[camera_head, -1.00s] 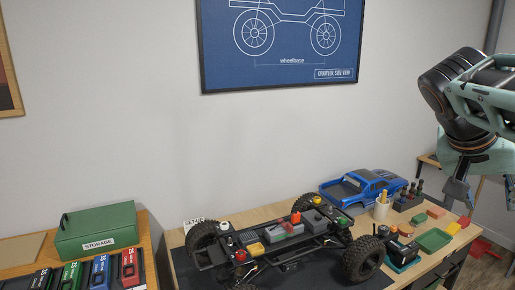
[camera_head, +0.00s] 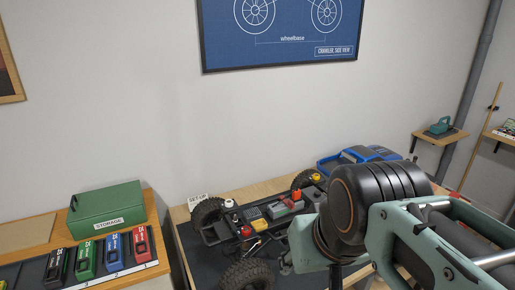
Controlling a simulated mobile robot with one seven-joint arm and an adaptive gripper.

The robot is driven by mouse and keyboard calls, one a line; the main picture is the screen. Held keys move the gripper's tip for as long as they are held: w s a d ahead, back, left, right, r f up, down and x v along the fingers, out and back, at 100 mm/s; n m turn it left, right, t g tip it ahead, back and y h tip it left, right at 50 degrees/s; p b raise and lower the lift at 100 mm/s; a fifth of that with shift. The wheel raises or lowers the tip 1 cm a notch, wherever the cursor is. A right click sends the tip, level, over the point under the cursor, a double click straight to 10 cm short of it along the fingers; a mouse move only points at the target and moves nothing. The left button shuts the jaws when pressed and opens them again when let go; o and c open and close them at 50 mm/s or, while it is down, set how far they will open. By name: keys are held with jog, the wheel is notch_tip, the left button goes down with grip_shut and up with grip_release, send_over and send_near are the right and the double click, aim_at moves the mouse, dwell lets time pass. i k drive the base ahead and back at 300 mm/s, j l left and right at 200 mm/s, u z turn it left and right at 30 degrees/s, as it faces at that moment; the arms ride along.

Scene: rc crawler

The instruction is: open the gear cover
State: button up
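The crawler chassis (camera_head: 216,234) sits on the dark mat of the workbench. It carries a grey block with a red part (camera_head: 284,207), a dark box (camera_head: 253,213) and small red and yellow caps. I cannot tell which of these parts is the gear cover, or whether it is open or closed. My arm reaches across the lower right of the view and hides the right part of the chassis. My gripper's fingertips do not show; they are below the frame edge or behind my arm.
The blue truck body (camera_head: 350,157) stands at the back of the bench, partly behind my arm. A green storage box (camera_head: 106,207) and a row of coloured packs (camera_head: 86,260) are on the left table. A wall shelf (camera_head: 440,137) is at the right.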

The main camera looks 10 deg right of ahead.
aim_at(311, 193)
jog(key=i+l, duration=0.15)
jog(key=l, duration=0.2)
jog(key=i+l, duration=0.15)
jog(key=l, duration=0.2)
jog(key=i+l, duration=0.1)
jog(key=l, duration=0.3)
